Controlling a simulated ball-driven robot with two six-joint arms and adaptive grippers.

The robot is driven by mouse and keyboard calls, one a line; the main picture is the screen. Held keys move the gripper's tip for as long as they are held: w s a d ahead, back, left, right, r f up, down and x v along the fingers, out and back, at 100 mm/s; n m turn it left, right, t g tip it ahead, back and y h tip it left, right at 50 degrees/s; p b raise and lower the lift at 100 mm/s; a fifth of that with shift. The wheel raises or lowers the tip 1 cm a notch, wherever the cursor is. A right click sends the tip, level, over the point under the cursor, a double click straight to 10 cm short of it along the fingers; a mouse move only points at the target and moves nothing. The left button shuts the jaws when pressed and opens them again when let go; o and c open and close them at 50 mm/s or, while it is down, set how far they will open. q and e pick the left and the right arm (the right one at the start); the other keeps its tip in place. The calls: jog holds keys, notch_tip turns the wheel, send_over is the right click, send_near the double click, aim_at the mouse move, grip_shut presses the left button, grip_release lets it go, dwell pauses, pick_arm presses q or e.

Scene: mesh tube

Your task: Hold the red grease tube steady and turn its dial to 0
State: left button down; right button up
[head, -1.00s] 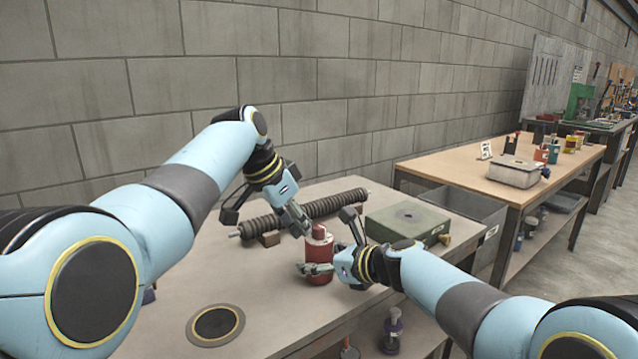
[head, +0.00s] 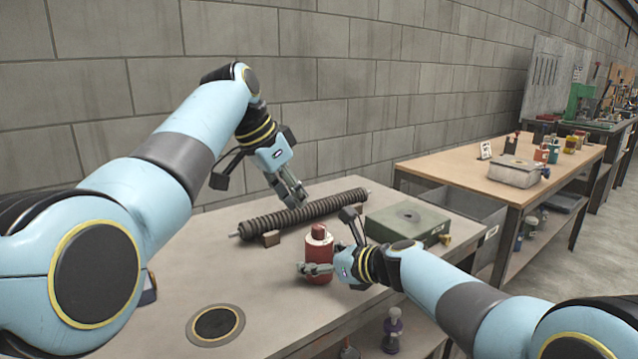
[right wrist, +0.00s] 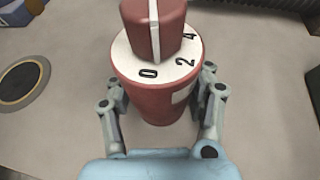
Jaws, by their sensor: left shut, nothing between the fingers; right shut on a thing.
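The red grease tube (head: 320,263) stands upright on the grey bench. It also shows in the right wrist view (right wrist: 158,100). Its red dial knob (right wrist: 158,30) sits over a white ring (right wrist: 165,72) marked 0, 2 and 4. The knob's white stripe points down toward the 0, its end close beside that digit. My right gripper (head: 318,269) is shut around the tube's body, one finger on each side (right wrist: 160,92). My left gripper (head: 301,200) is shut and empty, above and left of the tube, apart from it. The dial's far side is hidden.
A dark ribbed rod (head: 305,215) lies on small blocks behind the tube. A green-grey box (head: 407,222) stands to the right. A round dark disc (head: 215,323) lies at the front left. The bench between disc and rod is clear.

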jog(key=o, duration=1.4)
jog(key=shift+c, duration=0.2)
jog(key=shift+d, duration=0.1)
